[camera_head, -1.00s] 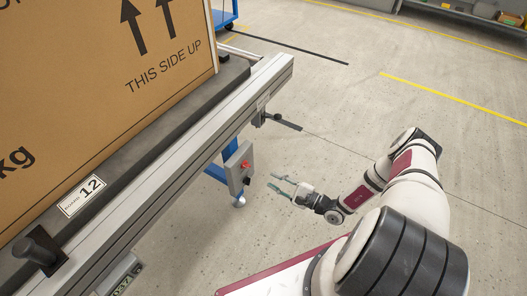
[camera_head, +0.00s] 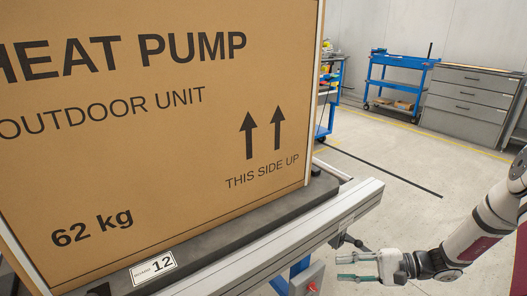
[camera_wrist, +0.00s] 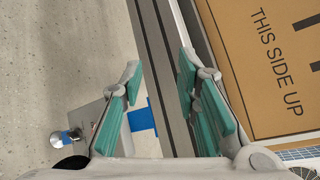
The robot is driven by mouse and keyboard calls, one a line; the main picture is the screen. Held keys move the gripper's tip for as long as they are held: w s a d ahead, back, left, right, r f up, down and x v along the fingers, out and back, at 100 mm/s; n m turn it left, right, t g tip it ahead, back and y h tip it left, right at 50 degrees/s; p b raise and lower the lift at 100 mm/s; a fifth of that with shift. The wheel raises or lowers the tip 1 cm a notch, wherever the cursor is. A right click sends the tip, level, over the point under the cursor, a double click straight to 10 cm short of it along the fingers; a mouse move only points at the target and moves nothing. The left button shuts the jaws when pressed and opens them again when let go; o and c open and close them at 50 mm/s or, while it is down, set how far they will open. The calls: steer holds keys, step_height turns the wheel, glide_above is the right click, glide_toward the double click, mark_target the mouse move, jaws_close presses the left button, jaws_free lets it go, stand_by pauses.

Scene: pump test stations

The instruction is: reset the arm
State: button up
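My gripper (camera_head: 358,267) is at the lower right of the head view, in front of the conveyor's rail side and apart from it. Its two green-padded fingers are spread with nothing between them. In the wrist view my gripper (camera_wrist: 160,90) is also open and empty, with the rail edge and floor behind it. My arm reaches in from the right edge of the head view, bent and low over the floor.
A large heat pump carton (camera_head: 150,110) stands on the station's conveyor (camera_head: 270,250), labelled 12. A control box with a red button (camera_head: 308,283) hangs below the rail. A blue cart (camera_head: 395,82) and grey drawer cabinet (camera_head: 470,100) stand behind.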

steer(key=s+a+r+n+g+h, duration=0.35)
steer(key=s+r, duration=0.35)
steer(key=r, duration=0.3)
steer(key=s+a+r+n+g+h, duration=0.35)
steer(key=s+r, duration=0.35)
steer(key=r, duration=0.4)
steer(key=s+d+r+n+t+h, duration=0.1)
steer(key=s+d+r+t+h, duration=0.2)
steer(key=s, duration=0.6)
steer(key=s+d+r+t+h, duration=0.1)
steer(key=s+r+h, duration=0.3)
steer(key=s, duration=0.6)
step_height(320, 180, up, 24)
steer(key=t+h+p, duration=0.1)
steer(key=t+p, duration=0.3)
steer(key=p, duration=1.9)
steer(key=shift+w, duration=0.2)
